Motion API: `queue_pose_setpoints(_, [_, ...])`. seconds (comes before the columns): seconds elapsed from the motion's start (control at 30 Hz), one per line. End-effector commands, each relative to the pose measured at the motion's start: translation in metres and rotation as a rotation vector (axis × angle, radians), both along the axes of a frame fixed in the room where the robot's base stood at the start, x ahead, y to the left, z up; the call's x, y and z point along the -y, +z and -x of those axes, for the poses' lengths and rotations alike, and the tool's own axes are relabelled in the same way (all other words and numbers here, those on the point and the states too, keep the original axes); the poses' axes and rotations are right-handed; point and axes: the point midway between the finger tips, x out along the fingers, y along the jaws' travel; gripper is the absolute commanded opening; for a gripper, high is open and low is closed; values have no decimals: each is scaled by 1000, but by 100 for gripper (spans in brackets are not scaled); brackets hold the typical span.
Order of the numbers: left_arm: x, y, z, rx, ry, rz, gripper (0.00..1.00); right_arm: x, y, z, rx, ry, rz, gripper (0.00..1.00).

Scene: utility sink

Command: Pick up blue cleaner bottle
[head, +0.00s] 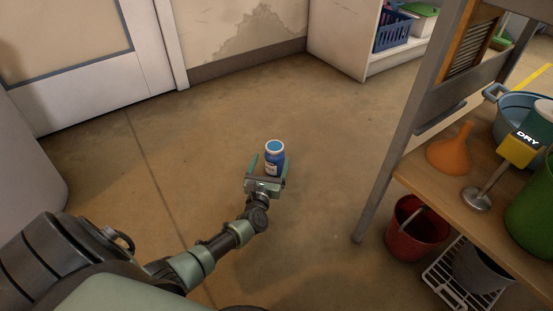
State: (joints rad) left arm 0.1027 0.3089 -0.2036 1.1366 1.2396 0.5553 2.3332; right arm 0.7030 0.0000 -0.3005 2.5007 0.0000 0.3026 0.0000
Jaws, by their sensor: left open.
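The blue cleaner bottle (274,157) stands upright on the floor near the middle of the head view. It has a light blue top and a pale label. My left gripper (269,164) reaches in from the lower left. Its two fingers are spread, one on each side of the bottle as seen from here. I cannot tell whether either finger touches it. The lower part of the bottle is partly hidden by the gripper. My right gripper is not in view.
A wooden shelf (432,184) with a grey frame stands at the right, holding an orange funnel (450,155). A red bucket (414,232) and a white rack (445,277) are beneath it. A white cabinet (345,45) stands behind. The floor around the bottle is clear.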

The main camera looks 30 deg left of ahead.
Motion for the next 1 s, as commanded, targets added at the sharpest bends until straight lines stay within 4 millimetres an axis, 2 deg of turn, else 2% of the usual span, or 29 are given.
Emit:
queue_pose_setpoints(0.5, [-26, 5, -61, 2, -1, -3, 84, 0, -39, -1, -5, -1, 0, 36])
queue_pose_setpoints(0.8, [-28, 8, -67, -1, -3, -3, 84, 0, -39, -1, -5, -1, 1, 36])
queue_pose_setpoints(0.83, [-28, 8, -67, -1, -3, -3, 81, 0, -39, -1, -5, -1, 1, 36])
queue_pose_setpoints(1.0, [-28, 8, -67, -1, -3, -4, 34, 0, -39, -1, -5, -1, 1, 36])
